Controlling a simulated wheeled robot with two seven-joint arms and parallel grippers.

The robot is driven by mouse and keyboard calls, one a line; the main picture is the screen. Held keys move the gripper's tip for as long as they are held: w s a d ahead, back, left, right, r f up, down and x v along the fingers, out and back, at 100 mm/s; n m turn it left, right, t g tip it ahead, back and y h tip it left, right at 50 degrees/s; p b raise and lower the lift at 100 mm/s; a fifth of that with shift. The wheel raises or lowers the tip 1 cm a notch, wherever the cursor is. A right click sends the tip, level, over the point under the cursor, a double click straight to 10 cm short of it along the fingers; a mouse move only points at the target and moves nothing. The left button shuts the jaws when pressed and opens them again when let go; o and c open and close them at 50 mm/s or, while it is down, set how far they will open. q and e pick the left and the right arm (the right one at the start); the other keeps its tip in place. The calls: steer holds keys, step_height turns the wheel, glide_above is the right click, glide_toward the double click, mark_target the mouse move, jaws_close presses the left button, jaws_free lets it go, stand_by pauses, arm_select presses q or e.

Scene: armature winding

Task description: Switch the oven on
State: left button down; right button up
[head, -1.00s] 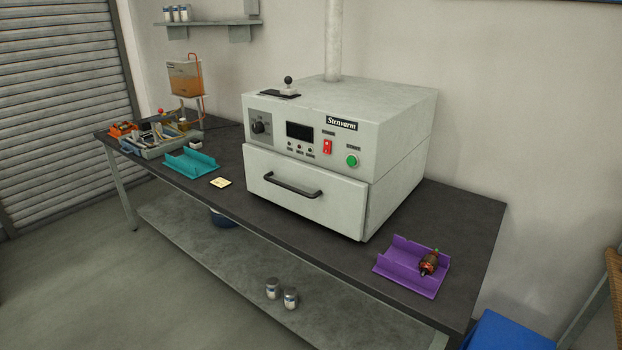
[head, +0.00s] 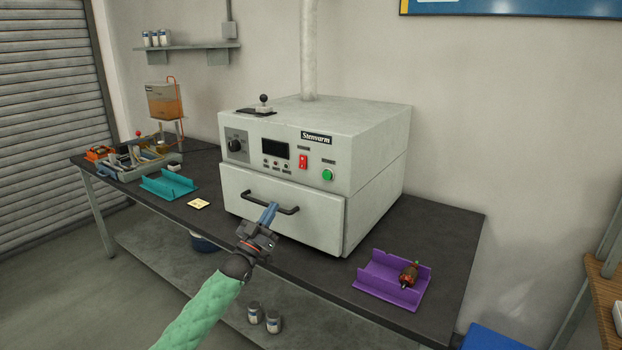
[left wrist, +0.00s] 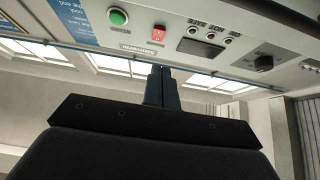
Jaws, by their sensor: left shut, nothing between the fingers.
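The pale grey oven (head: 372,125) stands on the dark workbench. Below is a drawer front with a dark handle (head: 270,202). In the left wrist view, the red switch (left wrist: 158,33) and green button (left wrist: 118,17) show upside down. My left gripper (head: 270,212) is shut and empty. In the head view it overlaps the drawer handle; whether it touches is unclear. My right gripper is not in view.
A purple tray (head: 375,290) with an armature (head: 409,274) lies at the bench's right end.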

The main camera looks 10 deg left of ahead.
mark_target(302, 164)
arm_select(q)
steer(key=shift+d+r+t, duration=0.15)
steer(key=shift+r+t, duration=0.15)
steer(key=shift+r, duration=0.55)
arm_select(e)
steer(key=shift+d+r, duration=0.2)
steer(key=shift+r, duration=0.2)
